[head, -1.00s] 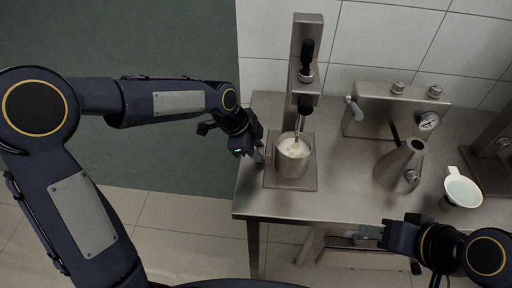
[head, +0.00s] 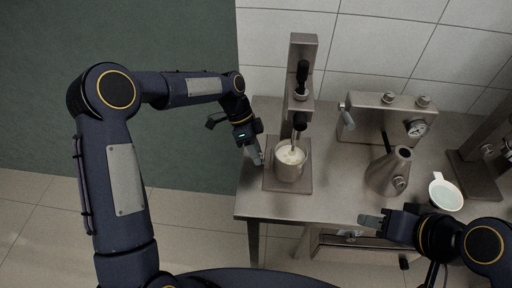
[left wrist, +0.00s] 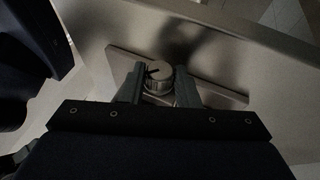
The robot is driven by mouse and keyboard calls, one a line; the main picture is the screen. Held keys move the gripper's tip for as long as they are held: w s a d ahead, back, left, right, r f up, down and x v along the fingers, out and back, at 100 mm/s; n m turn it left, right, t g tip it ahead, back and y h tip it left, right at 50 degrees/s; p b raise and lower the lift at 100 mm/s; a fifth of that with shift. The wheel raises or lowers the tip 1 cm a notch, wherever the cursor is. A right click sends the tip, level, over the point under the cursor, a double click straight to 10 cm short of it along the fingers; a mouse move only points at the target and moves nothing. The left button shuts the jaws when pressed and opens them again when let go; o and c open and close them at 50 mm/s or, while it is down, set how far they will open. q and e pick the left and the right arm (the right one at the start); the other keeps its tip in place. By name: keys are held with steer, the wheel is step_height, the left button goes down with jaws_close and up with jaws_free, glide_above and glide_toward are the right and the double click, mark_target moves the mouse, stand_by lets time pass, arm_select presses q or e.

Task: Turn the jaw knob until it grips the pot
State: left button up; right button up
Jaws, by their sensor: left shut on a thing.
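The pot (head: 289,163) is a metal vessel with pale, creamy contents. It stands upright on the base plate (head: 272,184) of a metal stand, under a mixer-like shaft. The jaw knob (left wrist: 158,76) is a small round ribbed knob with a dark mark on top, seen in the left wrist view. My left gripper (head: 257,160) is left of the pot, low at the plate's edge. In the left wrist view its fingers (left wrist: 158,88) are on both sides of the knob, shut on it. The jaw itself cannot be made out. My right gripper (head: 364,221) is over the table's front edge, apart from everything.
On the metal table (head: 335,195), a boxy machine with a gauge (head: 380,117) stands behind a conical metal flask (head: 389,173). A white cup (head: 446,194) and another stand (head: 474,178) are at the right. The table's left edge lies close to my left gripper.

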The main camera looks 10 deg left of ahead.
arm_select(q)
steer(key=shift+w+g, duration=0.1)
steer(key=shift+g, duration=0.4)
steer(key=o, duration=1)
steer(key=shift+c, duration=0.2)
steer(key=v, duration=0.7)
steer(key=shift+w+a+r+b, duration=0.2)
steer(key=shift+r+b, duration=0.1)
steer(key=shift+b, duration=0.05)
